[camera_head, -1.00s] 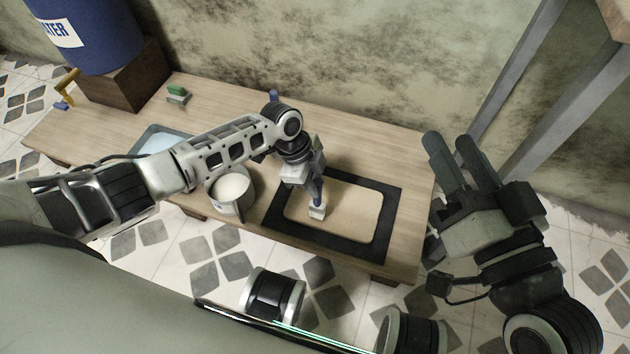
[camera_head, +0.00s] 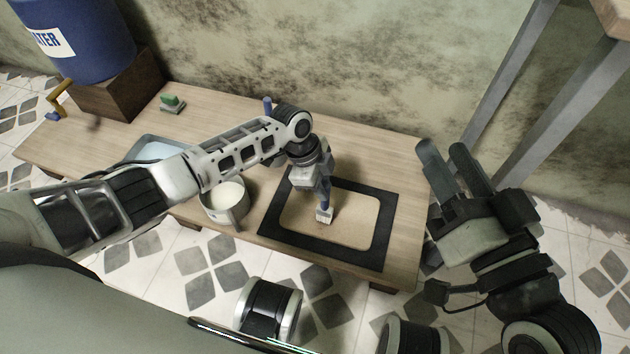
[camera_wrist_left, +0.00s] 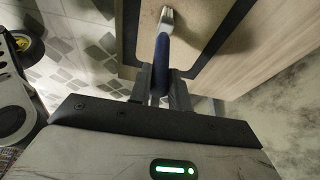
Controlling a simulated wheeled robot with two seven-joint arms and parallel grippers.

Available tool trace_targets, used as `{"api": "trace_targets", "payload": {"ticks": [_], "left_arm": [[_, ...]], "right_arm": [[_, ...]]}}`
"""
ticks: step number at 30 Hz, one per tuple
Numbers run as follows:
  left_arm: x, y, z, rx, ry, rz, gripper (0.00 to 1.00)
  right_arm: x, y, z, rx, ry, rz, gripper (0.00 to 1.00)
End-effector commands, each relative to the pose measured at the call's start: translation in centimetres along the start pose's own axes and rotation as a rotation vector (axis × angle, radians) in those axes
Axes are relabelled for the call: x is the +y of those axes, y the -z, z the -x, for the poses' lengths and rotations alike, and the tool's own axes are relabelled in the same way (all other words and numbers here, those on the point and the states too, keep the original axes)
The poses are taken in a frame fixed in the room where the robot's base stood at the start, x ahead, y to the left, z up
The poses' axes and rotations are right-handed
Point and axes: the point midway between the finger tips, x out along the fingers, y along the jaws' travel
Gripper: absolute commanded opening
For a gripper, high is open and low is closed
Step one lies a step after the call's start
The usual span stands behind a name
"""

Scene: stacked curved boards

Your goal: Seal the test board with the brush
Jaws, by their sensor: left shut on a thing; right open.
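The test board (camera_head: 350,235) is a tan panel with rounded corners inside a black frame (camera_head: 384,240) on the wooden table. My left gripper (camera_head: 322,188) is shut on the blue handle of the brush (camera_head: 325,213) and holds it upright over the board. The pale bristles are at the board's surface near its middle; I cannot tell for sure whether they touch. In the left wrist view the brush (camera_wrist_left: 163,45) points away from the left gripper (camera_wrist_left: 165,85) onto the tan board. My right gripper (camera_head: 447,160) is open and empty, right of the table.
A white pot (camera_head: 226,204) with pale contents stands left of the frame. A blue-grey tray (camera_head: 150,150) lies partly behind my left arm.

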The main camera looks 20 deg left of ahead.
Motion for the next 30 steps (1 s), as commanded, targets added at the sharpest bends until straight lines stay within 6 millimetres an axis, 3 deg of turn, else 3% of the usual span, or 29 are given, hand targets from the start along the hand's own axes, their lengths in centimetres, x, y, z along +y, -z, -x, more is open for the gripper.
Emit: {"api": "trace_targets", "payload": {"ticks": [4, 16, 30], "left_arm": [[0.0, 0.9, -0.3, 0.0, 0.0, -0.001, 0.0], [0.1, 1.2, -0.5, 0.0, -0.001, -0.001, 0.0], [0.2, 4.1, -1.2, 0.0, 0.0, -0.001, 0.0]], "right_arm": [[0.0, 0.1, 0.0, 0.0, 0.0, 0.0, 0.41], [0.0, 0.1, 0.0, 0.0, 0.0, 0.0, 0.41], [-0.2, 0.4, 0.0, 0.0, 0.0, 0.0, 0.41]]}}
